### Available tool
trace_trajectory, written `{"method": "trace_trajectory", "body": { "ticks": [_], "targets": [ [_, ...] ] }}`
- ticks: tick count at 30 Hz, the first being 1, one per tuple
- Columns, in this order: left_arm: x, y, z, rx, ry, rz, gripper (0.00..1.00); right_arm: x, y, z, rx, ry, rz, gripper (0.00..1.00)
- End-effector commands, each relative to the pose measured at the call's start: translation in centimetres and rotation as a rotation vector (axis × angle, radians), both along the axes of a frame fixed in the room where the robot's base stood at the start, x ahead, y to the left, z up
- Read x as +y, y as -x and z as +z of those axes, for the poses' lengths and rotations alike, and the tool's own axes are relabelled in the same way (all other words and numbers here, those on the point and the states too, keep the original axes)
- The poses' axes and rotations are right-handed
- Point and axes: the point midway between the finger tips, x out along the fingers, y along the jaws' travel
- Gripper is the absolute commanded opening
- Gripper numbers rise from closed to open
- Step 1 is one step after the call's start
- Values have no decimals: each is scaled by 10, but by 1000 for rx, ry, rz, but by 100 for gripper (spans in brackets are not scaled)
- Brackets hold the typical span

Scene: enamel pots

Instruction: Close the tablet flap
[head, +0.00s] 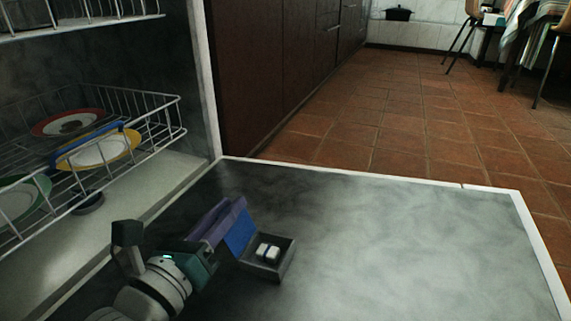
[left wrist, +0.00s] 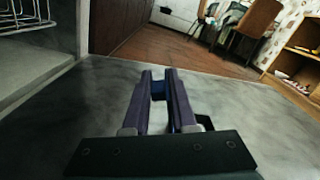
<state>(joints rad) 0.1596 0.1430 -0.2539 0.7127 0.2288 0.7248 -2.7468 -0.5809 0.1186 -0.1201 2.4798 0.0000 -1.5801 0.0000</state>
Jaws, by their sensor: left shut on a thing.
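The tablet compartment (head: 287,262) is a small dark tray on the inner face of the lowered dishwasher door. A white tablet (head: 268,252) lies in it, in plain sight. The blue flap (head: 240,238) stands raised at the compartment's left side, so the compartment is open. My left gripper (head: 232,210), with purple fingers, is at the flap and shut on it. In the left wrist view the fingers (left wrist: 161,78) reach forward with blue (left wrist: 158,90) between them. The fingers hide part of the flap. My right gripper is not in view.
The dishwasher door (head: 400,240) lies flat, with wide free room right of the compartment. A lower wire rack (head: 160,140) with several plates (head: 70,122) stands inside at the left. Dark cabinets (head: 270,70) and a tiled floor (head: 400,120) lie beyond.

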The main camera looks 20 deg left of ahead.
Motion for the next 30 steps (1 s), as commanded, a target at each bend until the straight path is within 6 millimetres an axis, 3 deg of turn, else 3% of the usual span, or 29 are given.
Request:
{"method": "trace_trajectory", "body": {
  "ticks": [14,30],
  "targets": [
    [-17,3,6,-15,-289,3,0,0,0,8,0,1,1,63],
    [-32,4,6,-35,-558,1,0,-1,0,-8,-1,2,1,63]
  ]
}}
